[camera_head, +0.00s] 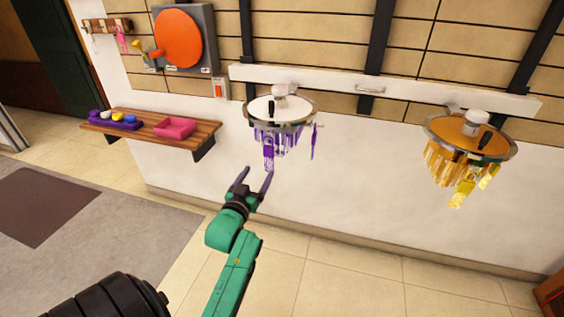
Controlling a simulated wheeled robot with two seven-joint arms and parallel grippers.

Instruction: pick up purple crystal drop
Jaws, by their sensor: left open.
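Purple crystal drops (289,140) hang in a cluster under a round wall lamp with a white top (279,109) in the middle of the view. One longer purple drop (268,153) hangs at the front left of the cluster, and another (314,142) hangs apart at its right edge. My left gripper (254,178) is open and empty, its fingers pointing up just below the front left drop. I cannot tell whether a fingertip touches that drop. My right gripper is not in view.
A second lamp with an orange top (468,137) and yellow drops (450,172) hangs at the right. A wooden shelf (180,133) at the left holds a pink tray (174,128) and a purple tray (114,122). An orange disc (178,38) is mounted above. The floor (330,270) is clear.

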